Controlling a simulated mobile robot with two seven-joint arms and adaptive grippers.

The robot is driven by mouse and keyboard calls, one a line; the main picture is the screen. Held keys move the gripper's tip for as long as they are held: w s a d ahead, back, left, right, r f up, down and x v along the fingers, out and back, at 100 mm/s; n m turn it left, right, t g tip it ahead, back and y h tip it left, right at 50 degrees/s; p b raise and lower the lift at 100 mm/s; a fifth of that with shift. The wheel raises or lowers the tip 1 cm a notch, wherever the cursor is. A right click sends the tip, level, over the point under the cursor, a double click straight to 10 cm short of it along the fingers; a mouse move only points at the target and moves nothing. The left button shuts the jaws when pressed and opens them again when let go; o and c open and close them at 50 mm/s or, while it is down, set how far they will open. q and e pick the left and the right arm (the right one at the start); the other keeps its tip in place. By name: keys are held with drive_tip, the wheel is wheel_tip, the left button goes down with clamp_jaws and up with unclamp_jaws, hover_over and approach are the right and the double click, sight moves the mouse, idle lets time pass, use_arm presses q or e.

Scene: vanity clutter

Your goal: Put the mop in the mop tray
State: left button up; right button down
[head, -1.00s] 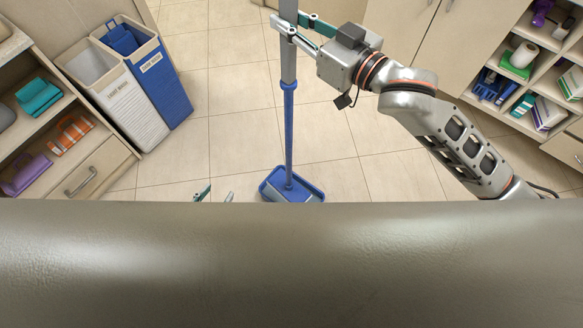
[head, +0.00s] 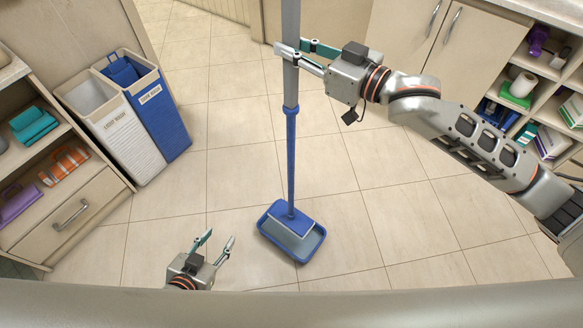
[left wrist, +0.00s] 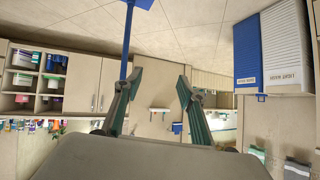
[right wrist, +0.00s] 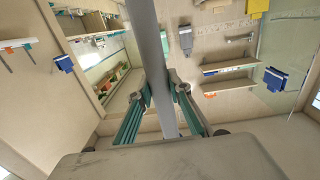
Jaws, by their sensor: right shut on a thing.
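The mop (head: 291,150) stands nearly upright, with a grey upper pole and a blue lower pole. My right gripper (head: 291,47) is shut on the grey pole, which also runs between the fingers in the right wrist view (right wrist: 149,30). The mop tray (head: 305,255), blue-rimmed with a grey inside, is on the floor. The blue mop head (head: 292,219) is over or in it; I cannot tell whether it touches the bottom. My left gripper (head: 219,238) is open and empty, left of the tray. The blue pole (left wrist: 127,45) shows beside its fingers in the left wrist view.
Two laundry bins, white (head: 125,135) and blue (head: 160,110), stand at the left beside a shelf unit with a drawer (head: 75,215). Cabinets (head: 430,40) and open shelves (head: 525,85) are at the right. The tiled floor around the tray is clear.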

sight(295, 103)
wheel_tip(295, 103, down, 14)
drive_tip(key=b, duration=0.2)
drive_tip(key=shift+f+b, duration=0.15)
drive_tip(key=shift+b, duration=0.25)
drive_tip(key=shift+f, duration=0.3)
wheel_tip(295, 103, down, 4)
drive_tip(key=shift+r+b, duration=0.1)
drive_tip(key=shift+b, duration=0.45)
drive_tip(key=shift+f, duration=0.25)
drive_tip(key=shift+r, duration=0.1)
drive_tip(key=c, duration=1.9)
unclamp_jaws()
drive_tip(key=shift+f, duration=0.3)
